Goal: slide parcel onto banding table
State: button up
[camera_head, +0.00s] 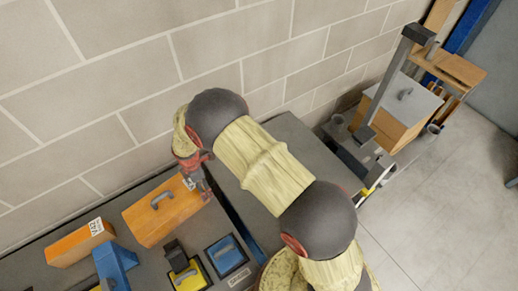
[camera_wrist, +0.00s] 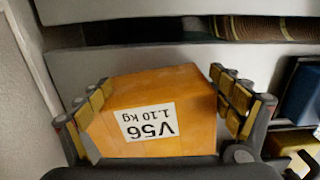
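An orange parcel (camera_head: 162,212) with a grey handle lies on the grey surface at lower left in the head view. In the wrist view the parcel (camera_wrist: 185,90) shows a white label reading V56, 1.10 kg, upside down. A bare grey tabletop (camera_head: 290,132), probably the banding table, lies to the right past a dark gap, partly behind my arm.
Another orange box (camera_head: 80,243), a blue box (camera_head: 116,262), a blue case (camera_head: 226,255) and a yellow-black case (camera_head: 188,277) stand near the parcel. A block wall (camera_head: 130,90) runs behind. A stand holding an orange box (camera_head: 390,120) is at upper right.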

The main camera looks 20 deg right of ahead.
jog(key=shift+s+a, duration=0.3)
jog(key=shift+a, duration=0.6)
dwell(0.9)
jog(key=shift+d, duration=0.15)
jog(key=shift+w+d, duration=0.25)
jog(key=shift+d, duration=0.45)
jog(key=shift+w+d, duration=0.2)
jog(key=shift+d, duration=0.45)
notch_tip(320, 180, up, 13)
jog(key=p, duration=0.6)
